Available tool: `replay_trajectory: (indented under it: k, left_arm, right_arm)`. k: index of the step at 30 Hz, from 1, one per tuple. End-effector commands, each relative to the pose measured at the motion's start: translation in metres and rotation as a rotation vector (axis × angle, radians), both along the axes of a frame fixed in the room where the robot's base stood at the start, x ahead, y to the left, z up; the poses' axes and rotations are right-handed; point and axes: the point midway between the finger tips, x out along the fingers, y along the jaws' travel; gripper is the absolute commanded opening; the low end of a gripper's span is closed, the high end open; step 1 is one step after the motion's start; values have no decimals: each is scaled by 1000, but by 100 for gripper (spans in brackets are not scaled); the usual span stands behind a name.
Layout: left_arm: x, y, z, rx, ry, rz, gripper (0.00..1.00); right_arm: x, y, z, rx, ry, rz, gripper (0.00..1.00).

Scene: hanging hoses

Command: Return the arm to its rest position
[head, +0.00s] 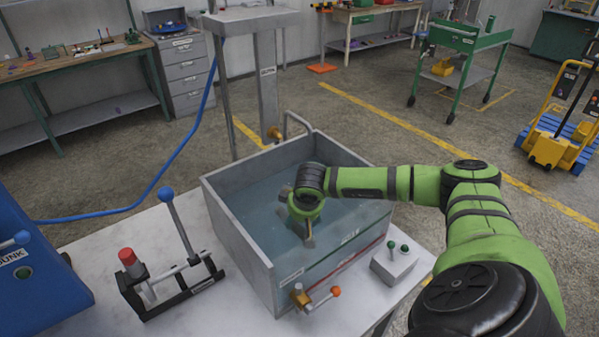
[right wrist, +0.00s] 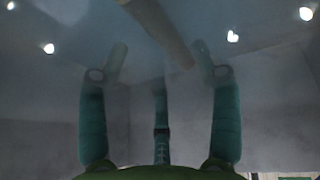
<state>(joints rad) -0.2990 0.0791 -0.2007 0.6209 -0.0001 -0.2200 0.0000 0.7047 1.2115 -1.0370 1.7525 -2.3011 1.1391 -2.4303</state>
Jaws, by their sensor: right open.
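My right arm (head: 375,181) reaches in from the right over the grey water tank (head: 238,237). My right gripper (head: 307,236) points down inside the tank, and its fingers look to be in the water. In the right wrist view the fingers (right wrist: 160,75) stand wide apart with nothing between them. A pale rod (right wrist: 158,30) crosses the upper part of that view beyond the fingertips; I cannot tell what it is. My left gripper is not in view.
A brass valve with an orange knob (head: 336,291) sits on the tank's front. A lever clamp (head: 178,232) stands left of the tank, a small switch box (head: 393,263) right. A blue hose (head: 172,160) hangs behind.

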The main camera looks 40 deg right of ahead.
Motion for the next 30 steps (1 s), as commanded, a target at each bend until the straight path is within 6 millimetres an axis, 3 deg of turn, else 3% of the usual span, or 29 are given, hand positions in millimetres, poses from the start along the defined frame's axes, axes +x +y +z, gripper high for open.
replay_trajectory:
  k: [7,23,26,30]
  left_arm:
    - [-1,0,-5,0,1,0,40]
    - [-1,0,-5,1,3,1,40]
    - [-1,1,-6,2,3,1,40]
    - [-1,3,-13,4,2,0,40]
  right_arm:
    - [-6,4,16,0,-1,-1,65]
    - [-6,4,16,1,-1,-2,65]
    - [-1,4,19,25,-23,-33,65]
    - [24,5,40,185,-146,-223,65]
